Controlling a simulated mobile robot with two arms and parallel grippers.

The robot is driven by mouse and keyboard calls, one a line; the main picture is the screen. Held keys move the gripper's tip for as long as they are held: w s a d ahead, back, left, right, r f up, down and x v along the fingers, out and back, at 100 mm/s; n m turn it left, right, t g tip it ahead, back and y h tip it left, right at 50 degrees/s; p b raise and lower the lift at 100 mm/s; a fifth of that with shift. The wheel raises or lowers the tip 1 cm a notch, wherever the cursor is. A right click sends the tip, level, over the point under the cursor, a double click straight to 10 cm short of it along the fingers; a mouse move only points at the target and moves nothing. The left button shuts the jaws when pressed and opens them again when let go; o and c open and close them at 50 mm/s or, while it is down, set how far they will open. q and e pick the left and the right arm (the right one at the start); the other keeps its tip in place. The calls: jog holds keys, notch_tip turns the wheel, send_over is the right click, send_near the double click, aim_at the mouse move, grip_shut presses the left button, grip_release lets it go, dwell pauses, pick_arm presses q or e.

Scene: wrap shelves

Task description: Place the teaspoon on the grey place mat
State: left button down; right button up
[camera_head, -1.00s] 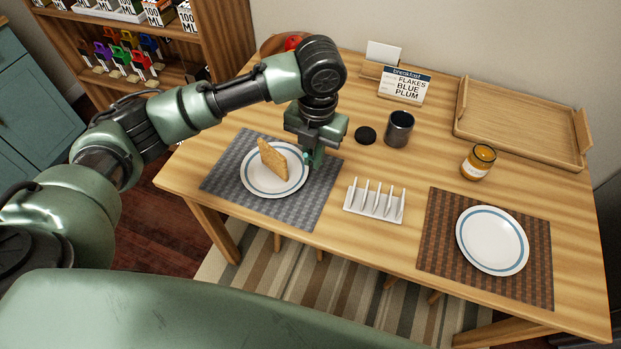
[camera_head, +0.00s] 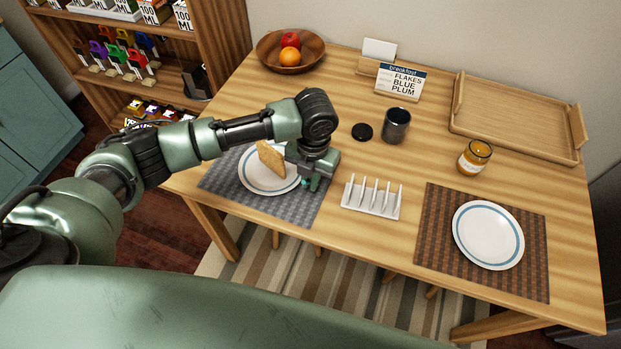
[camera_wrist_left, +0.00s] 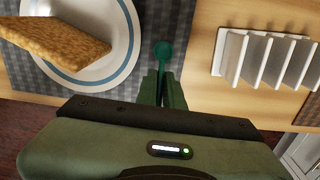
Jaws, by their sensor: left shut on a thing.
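The teaspoon (camera_wrist_left: 163,52) is green and shows in the left wrist view, its bowl pointing away from the fingers. My left gripper (camera_wrist_left: 162,88) is shut on its handle. In the head view my left gripper (camera_head: 310,182) is low over the right part of the grey place mat (camera_head: 290,210), beside the plate. The spoon lies over the mat's right edge strip in the wrist view; I cannot tell whether it touches the mat. The white plate (camera_head: 258,184) with a blue ring stands on the grey mat and holds a slice of toast (camera_head: 270,158). My right gripper is not in view.
A white toast rack (camera_head: 372,198) stands just right of the grey mat. A brown mat (camera_head: 435,240) with another plate (camera_head: 488,235), a jar (camera_head: 475,157), a dark cup (camera_head: 396,125), a black disc (camera_head: 362,132) and a wooden tray (camera_head: 515,120) are farther right.

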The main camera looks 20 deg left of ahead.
pick_arm(q)
jog(key=shift+f, duration=0.15)
jog(key=c, duration=1.5)
grip_release()
jog(key=shift+c, duration=0.2)
notch_tip(320, 180, up, 12)
jog(key=b, duration=0.1)
jog(key=shift+d+r, duration=0.2)
jog(key=shift+d, duration=0.1)
